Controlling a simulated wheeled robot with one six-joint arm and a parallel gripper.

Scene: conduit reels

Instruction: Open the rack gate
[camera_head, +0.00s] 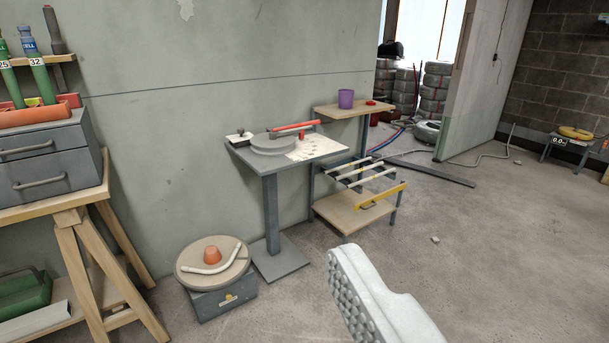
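A small rack (346,213) with a wooden lower shelf and dark legs stands against the wall near the middle. Several pale rods (357,172) lie behind and above this bar. My gripper (378,295) shows as one pale finger with a studded pad at the bottom. It is well in front of the rack and touches nothing visible. The other finger is out of view, so its opening cannot be told.
A grey pedestal table (270,205) with a disc and a red-handled tool stands left of the rack. A low turntable box (228,298) is on the floor, and a wooden workbench (60,205) is at far left. The floor at right is mostly clear.

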